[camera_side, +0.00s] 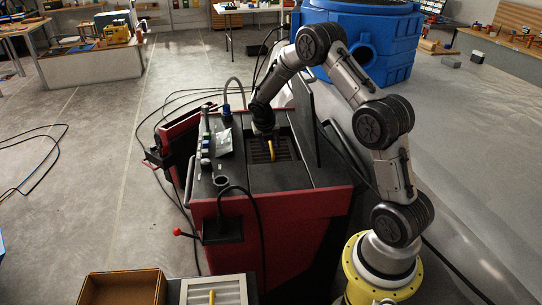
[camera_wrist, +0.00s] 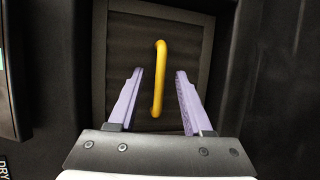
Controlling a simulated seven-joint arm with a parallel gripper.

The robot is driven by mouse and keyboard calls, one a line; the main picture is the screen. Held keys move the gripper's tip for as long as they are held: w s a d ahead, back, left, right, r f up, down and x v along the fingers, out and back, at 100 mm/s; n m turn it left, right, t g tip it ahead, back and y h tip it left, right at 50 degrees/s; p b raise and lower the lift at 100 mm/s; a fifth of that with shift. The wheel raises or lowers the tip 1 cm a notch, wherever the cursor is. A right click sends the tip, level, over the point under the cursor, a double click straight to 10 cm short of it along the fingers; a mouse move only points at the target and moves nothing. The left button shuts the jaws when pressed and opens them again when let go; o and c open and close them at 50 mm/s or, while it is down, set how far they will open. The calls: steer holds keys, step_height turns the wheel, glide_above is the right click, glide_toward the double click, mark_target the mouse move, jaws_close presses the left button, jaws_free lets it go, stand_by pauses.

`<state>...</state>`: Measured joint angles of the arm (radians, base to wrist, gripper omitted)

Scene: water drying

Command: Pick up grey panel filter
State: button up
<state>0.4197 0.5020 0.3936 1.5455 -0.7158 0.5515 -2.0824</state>
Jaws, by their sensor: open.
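A dark grey square panel filter (camera_wrist: 130,62) with an upright yellow bar handle (camera_wrist: 159,80) sits in a recess in the wrist view. In the side view its yellow handle (camera_side: 271,150) shows on the slatted panel (camera_side: 286,149) in the top of the red and black machine. My gripper (camera_wrist: 159,72) is open, with its two purple fingers on either side of the handle and gaps on both sides. In the side view my gripper (camera_side: 265,131) is just over the handle. A lighter grey panel (camera_side: 232,290) with a yellow handle lies at the bottom edge.
The red and black machine (camera_side: 240,208) has a raised black lid to the right of the recess. Hoses and knobs line its left side. An open brown box (camera_side: 122,272) stands beside the lighter panel. Cables (camera_side: 50,145) lie on the floor at left.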

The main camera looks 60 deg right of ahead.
jaws_close()
steer(key=shift+r, duration=0.15)
stand_by(1.1)
